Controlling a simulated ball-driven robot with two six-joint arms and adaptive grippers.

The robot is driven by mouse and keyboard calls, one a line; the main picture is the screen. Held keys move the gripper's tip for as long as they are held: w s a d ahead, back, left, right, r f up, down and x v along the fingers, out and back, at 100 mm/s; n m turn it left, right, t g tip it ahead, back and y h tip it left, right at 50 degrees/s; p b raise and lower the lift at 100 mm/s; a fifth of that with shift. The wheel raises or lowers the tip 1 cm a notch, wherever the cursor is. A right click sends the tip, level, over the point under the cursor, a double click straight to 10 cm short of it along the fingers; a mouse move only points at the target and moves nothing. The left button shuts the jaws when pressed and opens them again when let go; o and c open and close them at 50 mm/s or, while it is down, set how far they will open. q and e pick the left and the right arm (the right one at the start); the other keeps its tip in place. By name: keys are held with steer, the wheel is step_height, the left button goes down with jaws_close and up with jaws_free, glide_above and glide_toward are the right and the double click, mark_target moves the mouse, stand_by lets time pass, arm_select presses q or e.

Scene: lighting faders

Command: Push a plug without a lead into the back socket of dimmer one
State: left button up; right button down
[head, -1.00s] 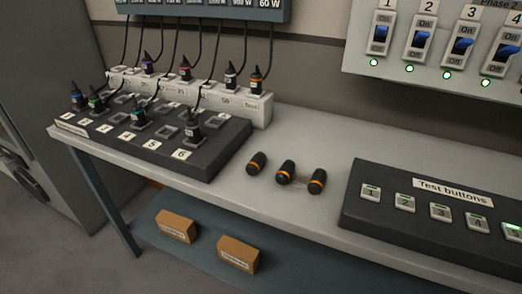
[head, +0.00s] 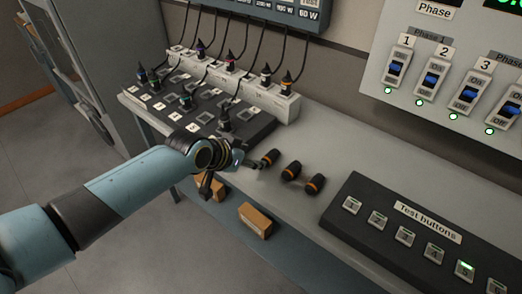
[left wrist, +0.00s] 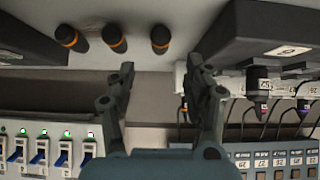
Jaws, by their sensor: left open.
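Three loose black plugs with orange bands and no leads lie on the bench: left (head: 270,158), middle (head: 291,170) and right (head: 315,185). My left gripper (head: 246,161) is open and empty, just left of the left plug. In the left wrist view, its fingers (left wrist: 162,75) are spread with nothing between them, and the three plugs (left wrist: 114,38) show beyond, at the upper left. The dark dimmer board (head: 262,134) has numbered sockets, several holding plugs with leads. Dimmer one is at its far left end; its back socket is too small to make out. My right gripper is not in view.
A white socket strip (head: 289,107) with leaded plugs stands behind the dimmer board. A test button box (head: 345,225) is on the bench at right. Phase switches (head: 430,84) are on the wall. Brown boxes (head: 255,220) lie on the lower shelf. Bench behind the loose plugs is clear.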

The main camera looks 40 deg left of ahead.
mark_target(264, 159)
arm_select(q)
steer(key=b+x, duration=0.7)
steer(key=shift+w+f, duration=0.15)
steer(key=shift+f, duration=0.2)
steer(key=shift+w+f+b, duration=0.4)
steer(key=shift+w+b, duration=0.1)
steer(key=shift+b, duration=0.1)
steer(key=c, duration=1.1)
steer(key=shift+o, duration=0.2)
steer(key=shift+r+p, duration=0.9)
steer(key=shift+r, duration=0.05)
step_height(264, 159, up, 3)
steer(key=p, duration=0.3)
steer(key=shift+r, duration=0.2)
steer(key=shift+w, duration=0.1)
